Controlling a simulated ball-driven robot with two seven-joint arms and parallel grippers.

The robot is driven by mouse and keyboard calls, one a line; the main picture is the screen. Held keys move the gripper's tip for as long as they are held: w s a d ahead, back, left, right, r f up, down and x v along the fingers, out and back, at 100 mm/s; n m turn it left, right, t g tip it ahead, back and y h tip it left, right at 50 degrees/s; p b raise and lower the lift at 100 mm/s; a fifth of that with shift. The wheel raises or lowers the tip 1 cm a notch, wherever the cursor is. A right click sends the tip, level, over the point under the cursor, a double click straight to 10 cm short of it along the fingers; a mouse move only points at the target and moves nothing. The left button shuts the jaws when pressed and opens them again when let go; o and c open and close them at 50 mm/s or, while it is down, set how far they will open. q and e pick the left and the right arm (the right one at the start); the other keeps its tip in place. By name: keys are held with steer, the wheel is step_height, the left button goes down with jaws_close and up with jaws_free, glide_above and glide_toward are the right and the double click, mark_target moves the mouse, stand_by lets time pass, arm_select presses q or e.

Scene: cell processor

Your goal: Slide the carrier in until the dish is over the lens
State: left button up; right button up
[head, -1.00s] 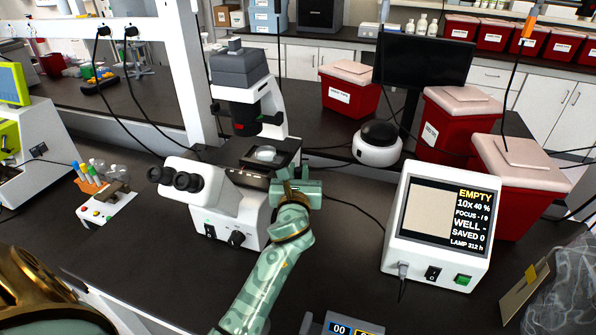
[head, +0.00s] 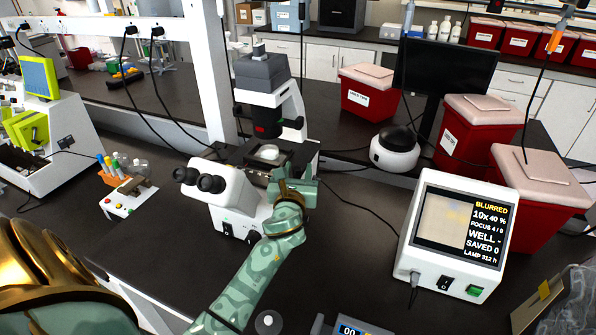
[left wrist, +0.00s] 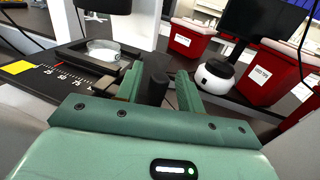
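The clear round dish (head: 268,152) sits on the dark carrier (left wrist: 72,62) on the stage of the white microscope (head: 238,197). In the left wrist view the dish (left wrist: 103,50) is below the black cylinder (left wrist: 100,4) of the upper microscope. The lens under the dish is hidden. My left gripper (head: 298,186) is at the stage's right side. Its fingers (left wrist: 160,88) stand apart on either side of a dark upright knob (left wrist: 154,84), with a gap visible on the right. My right gripper is not in view.
A tube rack (head: 128,190) is left of the microscope. A numbered scale (left wrist: 60,75) runs along the stage front. Dark cables cross the bench.

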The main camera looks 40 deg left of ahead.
arm_select(q)
steer(key=v, duration=1.6)
steer(key=shift+s+b, duration=0.2)
steer(key=shift+b, duration=0.15)
